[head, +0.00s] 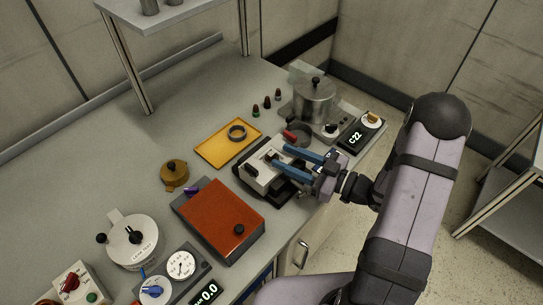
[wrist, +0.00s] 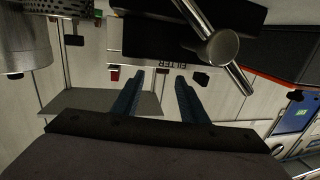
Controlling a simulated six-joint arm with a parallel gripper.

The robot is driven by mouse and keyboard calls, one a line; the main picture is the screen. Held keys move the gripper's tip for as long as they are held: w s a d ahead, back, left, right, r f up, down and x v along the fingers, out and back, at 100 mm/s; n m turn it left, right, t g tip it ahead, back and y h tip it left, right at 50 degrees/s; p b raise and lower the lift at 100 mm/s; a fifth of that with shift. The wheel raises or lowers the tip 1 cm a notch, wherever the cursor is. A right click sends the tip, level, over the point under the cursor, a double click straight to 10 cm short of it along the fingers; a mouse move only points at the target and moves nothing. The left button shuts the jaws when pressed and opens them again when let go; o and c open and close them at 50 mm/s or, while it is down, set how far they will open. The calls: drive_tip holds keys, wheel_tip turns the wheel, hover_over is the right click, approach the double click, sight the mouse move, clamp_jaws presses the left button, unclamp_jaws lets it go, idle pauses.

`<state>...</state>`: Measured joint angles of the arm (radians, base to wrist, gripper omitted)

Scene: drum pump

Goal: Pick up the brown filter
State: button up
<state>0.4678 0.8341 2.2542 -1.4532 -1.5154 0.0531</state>
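A brown round piece with a dark knob (head: 174,173) sits on the bench, left of the orange-red box and apart from my gripper; it is the only brown filter-like thing I can make out. My gripper (head: 283,156) is at the right, its two blue fingers reaching left over a white device (head: 259,174) on a black base. In the wrist view my gripper (wrist: 158,82) has its fingers apart with nothing between them. There, upside-down lettering reading FILTER (wrist: 177,64) shows on a pale surface beyond the fingertips. I cannot identify the brown filter in the wrist view.
The orange-red box (head: 222,215) stands nearby. A metal pot (head: 314,101) stands behind my gripper. A white round-lidded device (head: 130,242) and gauges (head: 181,265) are at front left.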

sight(274, 155)
drive_tip(key=shift+f+p+x, duration=0.2)
drive_tip(key=shift+p+x, duration=0.95)
drive_tip(key=shift+x, duration=1.45)
drive_tip(key=shift+s, duration=0.1)
clamp_jaws()
